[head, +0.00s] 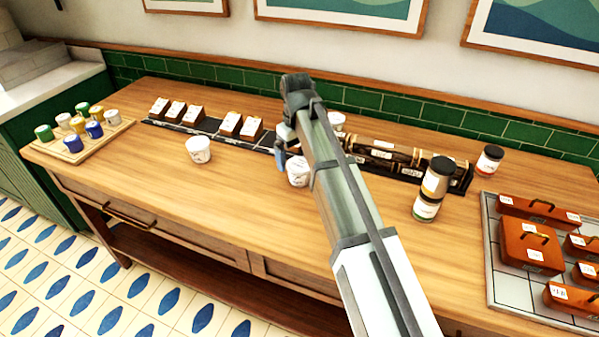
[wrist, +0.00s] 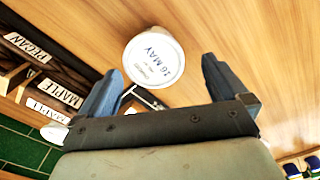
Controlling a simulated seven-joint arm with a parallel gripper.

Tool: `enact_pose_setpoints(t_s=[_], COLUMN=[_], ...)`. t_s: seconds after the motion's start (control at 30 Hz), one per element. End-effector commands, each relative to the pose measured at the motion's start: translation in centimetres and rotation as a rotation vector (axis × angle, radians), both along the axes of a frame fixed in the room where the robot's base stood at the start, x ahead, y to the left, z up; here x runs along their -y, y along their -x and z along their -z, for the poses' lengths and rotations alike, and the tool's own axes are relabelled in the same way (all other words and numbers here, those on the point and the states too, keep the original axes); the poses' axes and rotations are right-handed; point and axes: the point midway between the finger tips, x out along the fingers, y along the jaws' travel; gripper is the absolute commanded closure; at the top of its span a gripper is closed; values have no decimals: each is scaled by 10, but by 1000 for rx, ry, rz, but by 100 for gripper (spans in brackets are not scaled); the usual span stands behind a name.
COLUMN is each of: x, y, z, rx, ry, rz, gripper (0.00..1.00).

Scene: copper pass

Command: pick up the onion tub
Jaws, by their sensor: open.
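Three white tubs stand on the wooden counter, and I cannot read which one is onion. One tub (head: 298,172) is right by my gripper (head: 284,152), partly hidden by my arm. In the wrist view, a white tub (wrist: 153,57) shows a round lid reading "16 MAY", with smaller text unclear. My gripper (wrist: 162,66) is open and empty, its blue fingers on either side of the lid's near edge in the picture. A second tub (head: 199,150) stands apart to the left. A third tub (head: 336,121) stands behind my arm.
A dark rack (head: 410,164) with labelled dividers, "PECAN" and "MAPLE" in the wrist view, lies behind. Stacked jars (head: 430,188) and another jar (head: 489,159) stand right. A tray (head: 489,250) holds orange boxes. A board (head: 75,152) of small jars is left. The front counter is clear.

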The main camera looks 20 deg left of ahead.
Motion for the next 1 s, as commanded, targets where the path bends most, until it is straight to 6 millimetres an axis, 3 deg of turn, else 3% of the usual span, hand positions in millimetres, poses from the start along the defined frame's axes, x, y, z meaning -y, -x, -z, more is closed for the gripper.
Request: enact_pose_setpoints(t_s=[0.17, 0.5, 0.77, 1.0], x=[2, 6, 6, 6], y=[-1, -4, -5, -5], z=[10, 49, 52, 52], rx=[-2, -1, 0, 0], ry=[1, 1, 0, 0], rz=[0, 0, 0, 0], gripper=[0, 0, 0, 22])
